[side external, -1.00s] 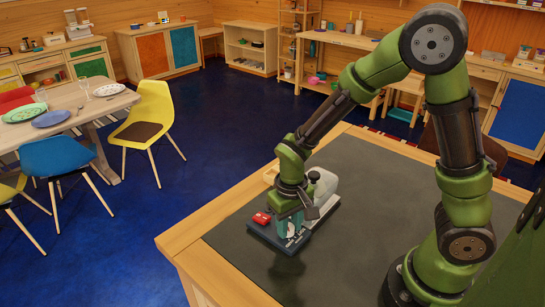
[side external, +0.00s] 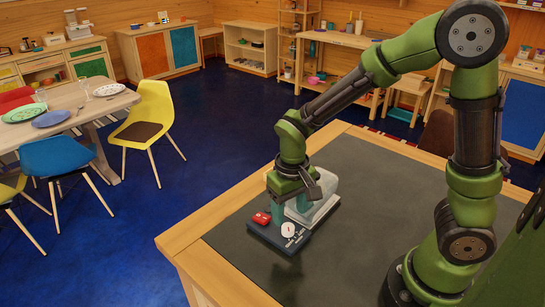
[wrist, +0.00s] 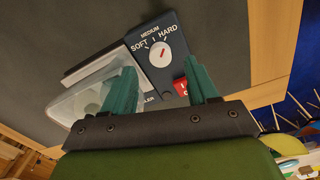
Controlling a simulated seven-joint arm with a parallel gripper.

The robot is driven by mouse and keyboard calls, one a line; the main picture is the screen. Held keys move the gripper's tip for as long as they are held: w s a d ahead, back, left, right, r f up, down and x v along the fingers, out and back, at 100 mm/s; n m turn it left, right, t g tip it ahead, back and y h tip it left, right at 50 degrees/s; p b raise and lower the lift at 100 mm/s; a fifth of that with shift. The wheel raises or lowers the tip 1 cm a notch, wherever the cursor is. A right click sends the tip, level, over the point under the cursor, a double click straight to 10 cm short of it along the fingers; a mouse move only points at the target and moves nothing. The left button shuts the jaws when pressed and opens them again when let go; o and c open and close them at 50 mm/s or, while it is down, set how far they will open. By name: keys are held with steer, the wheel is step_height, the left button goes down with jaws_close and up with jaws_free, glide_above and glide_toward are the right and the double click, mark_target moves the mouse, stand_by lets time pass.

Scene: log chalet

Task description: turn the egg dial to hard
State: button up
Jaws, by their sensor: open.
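The egg boiler's dial (wrist: 161,54) is a round white knob with a red pointer mark on a dark panel (wrist: 150,32) lettered SOFT, MEDIUM and HARD. I cannot tell exactly which label the mark faces. The dial also shows in the side view (side external: 288,230), uncovered. My gripper (wrist: 161,72) is open and empty, its two teal fingers apart on either side of the view. In the side view my gripper (side external: 290,207) hangs just above and behind the dial, apart from it. A clear lid (wrist: 90,98) is partly hidden behind one finger.
A red switch (side external: 261,217) sits on the same base beside the dial, partly behind a finger in the wrist view (wrist: 180,88). The boiler's pale body (side external: 325,190) stands close behind my gripper. The dark worktop (side external: 380,190) around is mostly clear.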

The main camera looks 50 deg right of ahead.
mark_target(288, 227)
step_height(288, 227, up, 12)
stand_by(0.3)
steer(key=s+d+r+m+t+y, duration=0.1)
steer(key=s+d+r+t+y, duration=0.1)
steer(key=s+r+t, duration=0.2)
steer(key=s+t, duration=0.3)
steer(key=s, duration=0.1)
steer(key=shift+d+r, duration=0.15)
steer(key=shift+r, duration=0.2)
